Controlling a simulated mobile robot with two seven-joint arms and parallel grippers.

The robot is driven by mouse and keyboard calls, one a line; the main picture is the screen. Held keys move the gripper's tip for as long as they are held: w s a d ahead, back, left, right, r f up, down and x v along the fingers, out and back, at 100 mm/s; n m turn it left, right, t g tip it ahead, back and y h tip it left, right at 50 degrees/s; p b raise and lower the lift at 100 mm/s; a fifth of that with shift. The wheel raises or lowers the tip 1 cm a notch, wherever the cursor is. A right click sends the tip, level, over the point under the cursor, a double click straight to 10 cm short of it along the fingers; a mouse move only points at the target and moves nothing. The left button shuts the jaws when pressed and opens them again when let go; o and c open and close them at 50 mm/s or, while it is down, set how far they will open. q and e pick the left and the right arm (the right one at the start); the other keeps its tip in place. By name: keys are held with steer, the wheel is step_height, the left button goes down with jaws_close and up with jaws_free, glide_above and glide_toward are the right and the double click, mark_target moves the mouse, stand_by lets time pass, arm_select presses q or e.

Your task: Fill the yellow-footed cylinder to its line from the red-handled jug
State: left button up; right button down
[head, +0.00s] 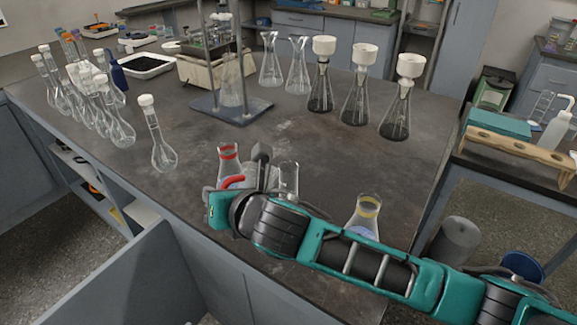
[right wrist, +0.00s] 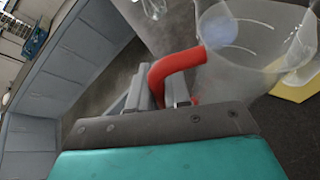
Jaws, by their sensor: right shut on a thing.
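My right gripper (right wrist: 157,86) is shut on the red handle (right wrist: 178,66) of the clear jug (right wrist: 268,62). A pale blue patch shows inside the jug in the right wrist view. In the head view my right gripper (head: 255,178) and arm hide most of the jug, and its red handle (head: 233,182) shows at the left. The yellow foot (right wrist: 298,88) of the cylinder shows beside the jug in the right wrist view. A clear upright vessel (head: 288,178), likely this cylinder, stands right of the gripper in the head view; its foot and line are hidden. My left gripper is not in view.
A red-banded flask (head: 229,158) stands just behind the gripper. A yellow-banded flask (head: 365,216) stands right, partly behind my arm. Volumetric flasks (head: 163,152) stand left, and funnel-topped flasks (head: 396,118) stand at the back right. The middle of the bench (head: 300,140) is clear.

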steer(key=shift+s+a+f+n+t+h, duration=0.25)
steer(key=shift+s+a+f+n, duration=0.15)
steer(key=shift+f, duration=0.35)
steer(key=shift+s+a+f+n+t+h, duration=0.25)
steer(key=shift+a+f+n+t+h, duration=0.1)
steer(key=shift+f+n, duration=0.3)
steer(key=shift+s+a+f+n+t+h, duration=0.2)
steer(key=shift+s+a+f+n, duration=0.15)
steer(key=shift+f, duration=0.5)
